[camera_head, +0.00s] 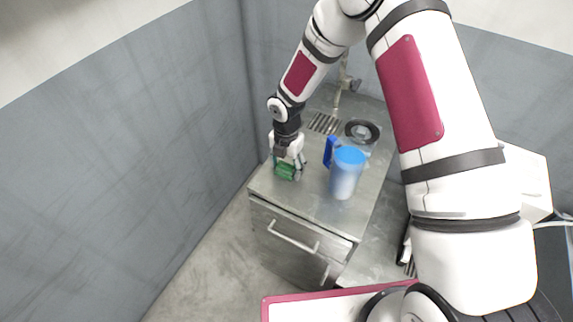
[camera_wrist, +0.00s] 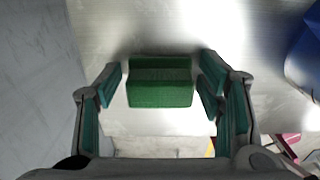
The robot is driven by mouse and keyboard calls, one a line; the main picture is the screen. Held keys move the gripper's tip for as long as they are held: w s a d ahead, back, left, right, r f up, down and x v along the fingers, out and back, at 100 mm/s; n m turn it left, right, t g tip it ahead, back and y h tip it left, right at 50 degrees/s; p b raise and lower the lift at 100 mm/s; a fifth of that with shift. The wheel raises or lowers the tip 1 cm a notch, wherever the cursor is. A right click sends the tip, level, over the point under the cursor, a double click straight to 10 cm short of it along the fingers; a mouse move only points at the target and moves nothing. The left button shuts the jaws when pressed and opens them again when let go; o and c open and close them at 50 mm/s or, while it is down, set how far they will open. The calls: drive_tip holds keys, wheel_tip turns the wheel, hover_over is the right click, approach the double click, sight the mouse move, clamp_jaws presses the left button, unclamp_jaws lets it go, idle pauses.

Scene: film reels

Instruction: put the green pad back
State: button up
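The green pad (camera_wrist: 160,88) is a block lying on the metal counter top. In the wrist view it sits between the two fingers of my gripper (camera_wrist: 162,88), with a small gap seen on each side. In the head view my gripper (camera_head: 287,168) is low over the left part of the counter, around the green pad (camera_head: 286,174), which is partly hidden by the fingers. The gripper is open, its fingers on either side of the pad. I cannot tell how far the fingertips are above the counter.
A blue translucent pitcher (camera_head: 346,174) stands right of my gripper; its blue side shows at the wrist view's right edge (camera_wrist: 306,58). A dark round object (camera_head: 362,131) and a slotted drain (camera_head: 323,123) lie farther back. A grey wall (camera_head: 150,140) is close on the left.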

drive_tip(key=shift+r, duration=0.15)
wheel_tip(320, 180, up, 12)
wheel_tip(320, 180, up, 12)
drive_tip(key=m+t+h, duration=0.1)
drive_tip(key=m, duration=0.6)
hover_over(287, 164)
drive_tip(key=s+d, duration=0.3)
drive_tip(key=d, duration=0.3)
drive_tip(key=s+d+r+m+t, duration=0.1)
drive_tip(key=s+d+r+m, duration=0.2)
drive_tip(key=s+r+m, duration=0.35)
drive_tip(key=s+d+r+m+t, duration=0.2)
drive_tip(key=s+d+r+m, duration=0.2)
drive_tip(key=s+r+m, duration=0.25)
drive_tip(key=s+r+m+t+y, duration=0.1)
drive_tip(key=s+r+m, duration=0.2)
drive_tip(key=s+m, duration=0.6)
drive_tip(key=shift+s+d+r+b, duration=0.25)
drive_tip(key=shift+s+d+b, duration=0.2)
drive_tip(key=shift+s, duration=0.2)
